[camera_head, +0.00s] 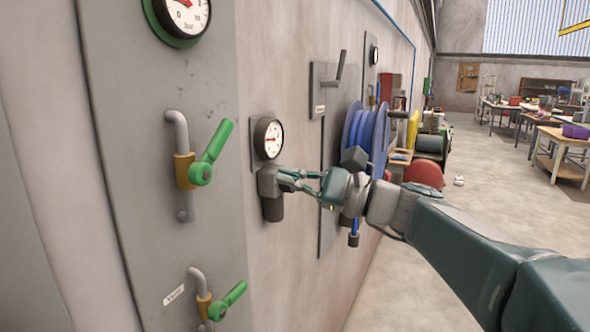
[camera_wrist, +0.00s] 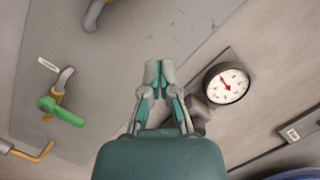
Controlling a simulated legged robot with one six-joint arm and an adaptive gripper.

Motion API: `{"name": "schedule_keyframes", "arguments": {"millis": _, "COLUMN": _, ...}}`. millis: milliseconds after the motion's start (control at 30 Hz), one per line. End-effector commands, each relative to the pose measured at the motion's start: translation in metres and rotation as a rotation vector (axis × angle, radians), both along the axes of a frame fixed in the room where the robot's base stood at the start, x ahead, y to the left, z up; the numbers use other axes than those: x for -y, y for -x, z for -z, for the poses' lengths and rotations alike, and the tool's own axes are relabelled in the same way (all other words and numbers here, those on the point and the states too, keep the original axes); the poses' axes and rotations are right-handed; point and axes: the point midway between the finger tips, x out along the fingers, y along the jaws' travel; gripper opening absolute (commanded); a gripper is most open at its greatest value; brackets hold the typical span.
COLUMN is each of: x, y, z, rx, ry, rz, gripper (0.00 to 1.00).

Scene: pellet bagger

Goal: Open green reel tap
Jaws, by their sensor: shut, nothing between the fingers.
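Two taps with green lever handles are on the grey panel at the left in the head view. The upper green tap (camera_head: 205,158) has its lever tilted up to the right. The lower green tap (camera_head: 222,304) also has its lever slanting up to the right, beside a small label too blurred to read. In the wrist view a labelled green tap (camera_wrist: 60,110) shows at the left. I cannot tell which is the reel tap. My gripper (camera_head: 284,178) is shut and empty, to the right of both taps and apart from them. Its closed fingers (camera_wrist: 158,74) show in the wrist view.
A gauge (camera_head: 268,138) sits above a grey fitting (camera_head: 270,192), close to my fingertips. It also shows in the wrist view (camera_wrist: 226,83). A blue hose reel (camera_head: 365,138) hangs on the wall behind my gripper. Open floor and workbenches (camera_head: 560,150) lie to the right.

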Motion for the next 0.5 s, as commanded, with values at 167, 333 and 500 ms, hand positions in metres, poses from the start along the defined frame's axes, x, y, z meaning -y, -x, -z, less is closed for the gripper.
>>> {"name": "schedule_keyframes", "arguments": {"millis": 167, "x": -0.029, "y": -0.008, "z": -0.007, "rx": 0.001, "ry": -0.004, "rz": -0.003, "gripper": 0.0}}
{"name": "schedule_keyframes", "arguments": {"millis": 333, "x": -0.056, "y": -0.015, "z": -0.013, "rx": 0.001, "ry": -0.006, "rz": -0.002, "gripper": 0.0}}
{"name": "schedule_keyframes", "arguments": {"millis": 500, "x": -0.069, "y": -0.001, "z": -0.032, "rx": 0.007, "ry": -0.006, "rz": 0.003, "gripper": 0.0}}
